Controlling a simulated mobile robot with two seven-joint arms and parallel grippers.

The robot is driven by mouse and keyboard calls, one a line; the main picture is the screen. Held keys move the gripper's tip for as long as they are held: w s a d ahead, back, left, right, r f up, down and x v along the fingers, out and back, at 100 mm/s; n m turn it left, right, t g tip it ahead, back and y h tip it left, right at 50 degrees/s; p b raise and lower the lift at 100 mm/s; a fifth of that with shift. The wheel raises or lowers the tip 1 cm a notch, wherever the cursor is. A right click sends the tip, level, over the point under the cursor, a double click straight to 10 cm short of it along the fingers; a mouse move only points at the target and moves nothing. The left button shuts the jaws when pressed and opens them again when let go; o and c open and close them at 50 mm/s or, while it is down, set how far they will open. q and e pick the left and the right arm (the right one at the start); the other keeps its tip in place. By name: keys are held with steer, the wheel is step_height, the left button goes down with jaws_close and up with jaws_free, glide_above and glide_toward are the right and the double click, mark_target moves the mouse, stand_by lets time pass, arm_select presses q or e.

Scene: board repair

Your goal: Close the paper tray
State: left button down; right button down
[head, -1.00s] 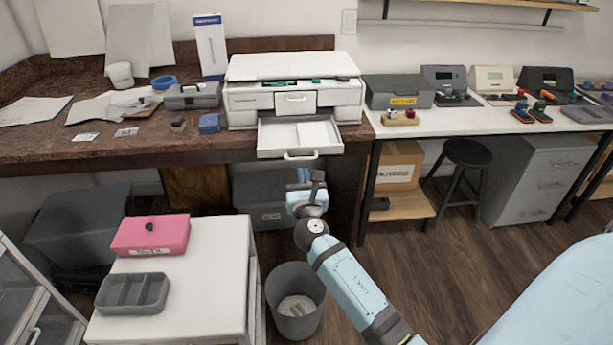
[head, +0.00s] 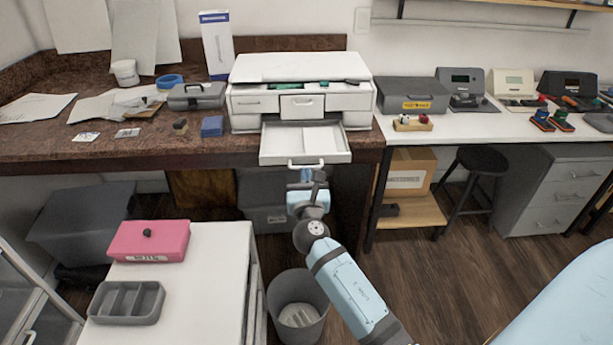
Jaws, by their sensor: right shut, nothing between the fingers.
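The white printer (head: 300,82) stands on the brown stone counter. Its paper tray (head: 332,156) is pulled out at the front, past the counter edge, with a handle (head: 306,165) on its front face. White paper shows inside the tray. My right gripper (head: 318,178) is just below and in front of the tray handle, at the end of the light blue arm. It is shut and empty. Whether it touches the tray front cannot be told from this view. My left gripper is not in view.
A blue block (head: 212,126) and a grey toolbox (head: 196,96) sit left of the printer. A grey bin (head: 298,303) stands on the floor below my arm. A white cabinet (head: 205,285) with a pink box (head: 149,241) is at lower left.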

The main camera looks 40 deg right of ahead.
mark_target(303, 147)
steer(key=x, duration=0.4)
steer(key=f+x, duration=0.1)
steer(key=x, duration=0.3)
steer(key=f+x, duration=0.1)
steer(key=x, duration=0.3)
steer(key=shift+w+d+f, duration=0.1)
steer(key=shift+w+d, duration=0.3)
steer(key=shift+d, duration=0.05)
steer(key=shift+w+d, duration=0.15)
steer(key=shift+w, duration=0.05)
steer(key=shift+s+f, duration=0.1)
